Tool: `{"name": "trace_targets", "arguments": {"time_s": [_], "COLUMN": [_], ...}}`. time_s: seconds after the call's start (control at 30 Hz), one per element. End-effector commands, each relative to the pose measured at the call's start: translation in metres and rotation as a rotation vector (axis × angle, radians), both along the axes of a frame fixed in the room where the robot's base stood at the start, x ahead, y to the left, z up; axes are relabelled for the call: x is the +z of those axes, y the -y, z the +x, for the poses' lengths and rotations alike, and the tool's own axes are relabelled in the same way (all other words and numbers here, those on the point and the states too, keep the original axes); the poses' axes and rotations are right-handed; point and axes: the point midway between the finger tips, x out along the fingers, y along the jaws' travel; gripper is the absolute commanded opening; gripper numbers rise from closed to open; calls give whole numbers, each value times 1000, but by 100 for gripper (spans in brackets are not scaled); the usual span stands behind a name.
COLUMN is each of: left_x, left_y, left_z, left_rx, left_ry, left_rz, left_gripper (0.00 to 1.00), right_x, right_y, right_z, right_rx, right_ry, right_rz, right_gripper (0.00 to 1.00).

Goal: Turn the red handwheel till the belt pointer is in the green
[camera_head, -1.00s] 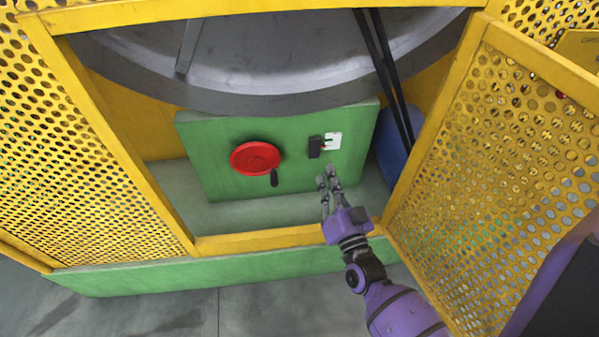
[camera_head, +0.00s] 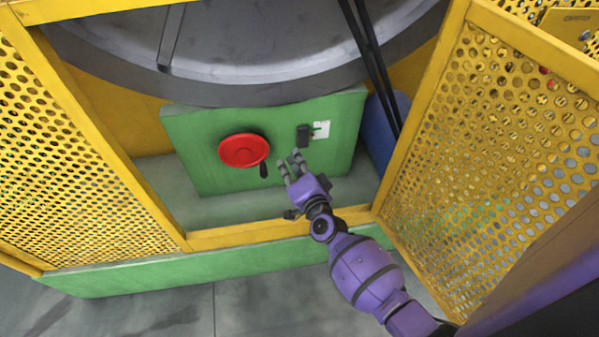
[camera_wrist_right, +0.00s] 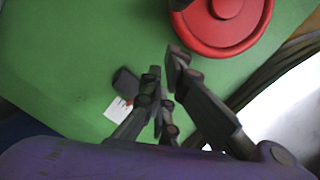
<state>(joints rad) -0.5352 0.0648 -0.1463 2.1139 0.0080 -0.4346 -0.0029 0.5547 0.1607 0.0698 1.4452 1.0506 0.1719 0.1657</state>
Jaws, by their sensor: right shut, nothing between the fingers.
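The red handwheel (camera_head: 243,150) is mounted on a green panel (camera_head: 200,138), with its dark handle (camera_head: 263,170) at the wheel's lower right. The wheel also shows at the top of the right wrist view (camera_wrist_right: 225,20). Right of it are a black block (camera_head: 304,137) and a small white plate (camera_head: 321,130); the belt pointer's position is too small to read. My right gripper (camera_head: 290,162) is shut and empty, just right of the handle and apart from the wheel. Its dark fingers (camera_wrist_right: 163,68) point toward the panel in the wrist view. My left gripper is not in view.
A perforated yellow door (camera_head: 500,150) stands open at right. Black belts (camera_head: 372,65) and a large grey drum (camera_head: 265,45) are above the panel.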

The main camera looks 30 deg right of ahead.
Motion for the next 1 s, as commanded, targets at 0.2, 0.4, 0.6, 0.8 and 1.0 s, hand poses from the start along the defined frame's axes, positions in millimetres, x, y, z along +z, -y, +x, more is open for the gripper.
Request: {"name": "trace_targets", "arguments": {"time_s": [0.2, 0.4, 0.6, 0.8, 1.0], "left_x": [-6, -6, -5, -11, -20], "left_y": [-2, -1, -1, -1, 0], "left_z": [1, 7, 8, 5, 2], "left_rx": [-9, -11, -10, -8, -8], "left_ry": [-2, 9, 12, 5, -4], "left_rz": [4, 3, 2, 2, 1], "left_gripper": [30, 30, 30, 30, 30], "right_x": [-16, -17, -16, -20, -24], "right_y": [-23, -27, -27, -27, -28], "right_z": [3, 5, 4, 4, 4], "right_rx": [2, 2, 2, 2, 2], "right_ry": [-6, -4, -4, 0, 11], "right_rz": [3, 1, 1, 17, 57], "right_gripper": [0, 0, 0, 0, 0]}}
